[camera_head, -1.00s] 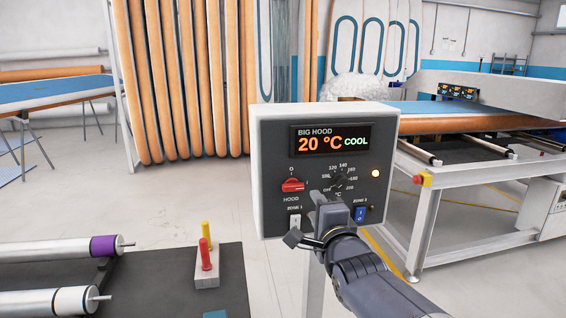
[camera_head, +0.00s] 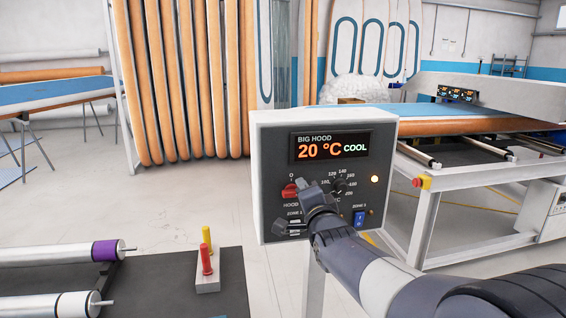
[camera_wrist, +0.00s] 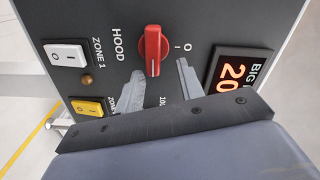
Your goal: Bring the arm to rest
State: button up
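My gripper (camera_head: 298,208) is in front of the lower left of the grey BIG HOOD control box (camera_head: 262,150), close to the red HOOD knob (camera_head: 289,191). In the wrist view my gripper (camera_wrist: 160,88) has its two fingers apart, with nothing held between them. The red knob (camera_wrist: 153,50) shows just beyond the gap between the fingertips; I cannot tell whether they touch the panel. The box display (camera_head: 332,146) reads 20 °C COOL. My gripper and wrist hide part of the box's lower front, including most of the ZONE 1 switch in the head view.
A large hood table (camera_head: 430,188) with a red button stands to the right. A dark bench (camera_head: 165,285) with rollers and pegs is at lower left. Open floor lies between.

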jog(key=n+p, duration=0.4)
jog(key=a+r+n+p, duration=0.1)
jog(key=n+p, duration=0.3)
jog(key=p, duration=0.1)
jog(key=a+r+n+p, duration=0.1)
jog(key=n+p, duration=0.3)
jog(key=p, duration=0.1)
jog(key=shift+s+n, duration=0.2)
jog(key=shift+n, duration=0.1)
jog(key=shift+a+n+p, duration=0.1)
jog(key=shift+n+p, duration=0.5)
jog(key=shift+p, duration=0.5)
jog(key=shift+f, duration=0.25)
